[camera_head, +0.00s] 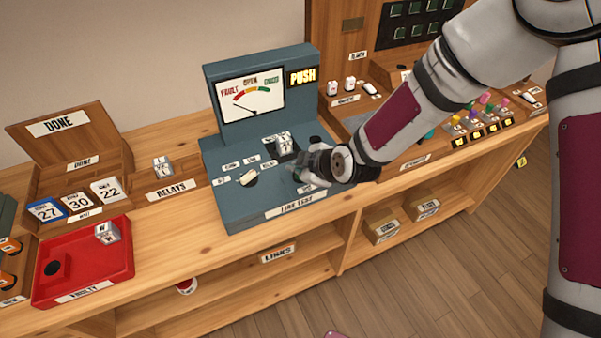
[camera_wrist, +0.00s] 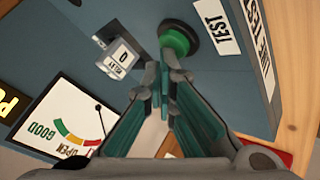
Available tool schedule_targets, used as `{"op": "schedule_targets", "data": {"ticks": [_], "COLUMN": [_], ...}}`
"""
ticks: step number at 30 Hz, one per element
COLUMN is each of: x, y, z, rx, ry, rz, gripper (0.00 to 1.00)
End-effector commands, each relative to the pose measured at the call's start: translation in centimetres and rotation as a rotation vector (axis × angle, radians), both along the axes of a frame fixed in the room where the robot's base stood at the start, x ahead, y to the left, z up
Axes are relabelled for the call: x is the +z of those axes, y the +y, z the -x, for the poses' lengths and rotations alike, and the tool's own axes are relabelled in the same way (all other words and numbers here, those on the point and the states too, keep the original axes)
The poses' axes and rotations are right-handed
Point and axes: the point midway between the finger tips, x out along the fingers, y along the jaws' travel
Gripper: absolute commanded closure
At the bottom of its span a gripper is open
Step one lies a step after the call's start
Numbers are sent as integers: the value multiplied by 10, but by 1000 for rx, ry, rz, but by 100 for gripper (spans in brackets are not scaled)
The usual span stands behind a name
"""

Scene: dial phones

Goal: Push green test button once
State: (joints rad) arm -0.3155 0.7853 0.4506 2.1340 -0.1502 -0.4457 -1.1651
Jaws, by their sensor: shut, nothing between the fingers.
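The green test button (camera_wrist: 178,42) is a round green cap in a dark ring beside the TEST label (camera_wrist: 216,32). In the head view my gripper (camera_head: 303,172) hides it. My gripper's fingers are shut and empty, with their tips (camera_wrist: 168,72) right by the button's edge in the wrist view. I cannot tell whether they touch it. The blue-grey line test console (camera_head: 232,208) carries a meter (camera_head: 252,100) and a lit PUSH sign (camera_head: 303,76). A white relay (camera_wrist: 117,60) sits in the console's socket, next to the button.
A red faulty tray (camera_head: 115,262) holding a relay stands at the left. Another relay (camera_head: 162,167) stands on the RELAYS section. A wooden DONE box (camera_head: 62,125) stands at the far left. Shelf units with coloured parts lie right of the console, behind my arm.

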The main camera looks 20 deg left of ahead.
Motion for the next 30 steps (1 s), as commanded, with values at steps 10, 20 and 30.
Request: {"op": "schedule_targets", "data": {"ticks": [10, 20, 30], "x": [-4, -5, 6], "y": [0, 0, 0], "z": [0, 0, 0], "rx": [1, 1, 1], "ry": [1, 1, -1], "rz": [0, 2, 0], "gripper": [100, 100, 100]}}
